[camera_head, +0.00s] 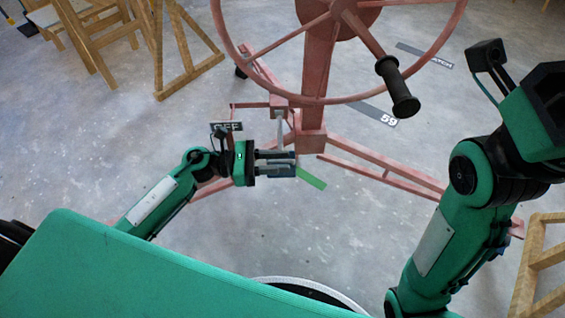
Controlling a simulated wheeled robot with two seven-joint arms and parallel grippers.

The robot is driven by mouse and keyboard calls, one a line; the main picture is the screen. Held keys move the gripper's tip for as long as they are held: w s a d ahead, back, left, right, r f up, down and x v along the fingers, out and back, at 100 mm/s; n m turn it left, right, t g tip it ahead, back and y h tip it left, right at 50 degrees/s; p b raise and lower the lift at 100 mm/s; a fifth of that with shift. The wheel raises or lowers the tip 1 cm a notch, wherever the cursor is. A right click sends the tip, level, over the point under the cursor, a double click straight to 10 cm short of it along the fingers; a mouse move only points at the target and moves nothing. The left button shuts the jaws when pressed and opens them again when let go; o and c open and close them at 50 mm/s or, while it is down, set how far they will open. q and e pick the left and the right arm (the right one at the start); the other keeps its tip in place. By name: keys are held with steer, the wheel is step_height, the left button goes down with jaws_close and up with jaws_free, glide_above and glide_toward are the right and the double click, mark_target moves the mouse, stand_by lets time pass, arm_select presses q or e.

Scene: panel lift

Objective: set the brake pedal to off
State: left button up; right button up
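The brake pedal seems to be the bright green strip (312,178) low at the foot of the red stand, beside a thin grey lever (281,122). The fingers cover part of the lever area. I cannot tell whether they touch or hold the pedal. My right arm is at the right; its gripper is not visible.
The red stand (316,75) carries a large wheel with a black handle (398,88) above the pedal. Its red legs (385,165) spread over the grey floor. Wooden frames stand at upper left (172,55) and lower right (530,270).

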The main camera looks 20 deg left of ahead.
arm_select(q)
steer(key=shift+w+d, duration=0.2)
steer(key=shift+d, duration=0.35)
steer(key=shift+d, duration=0.1)
jaws_close()
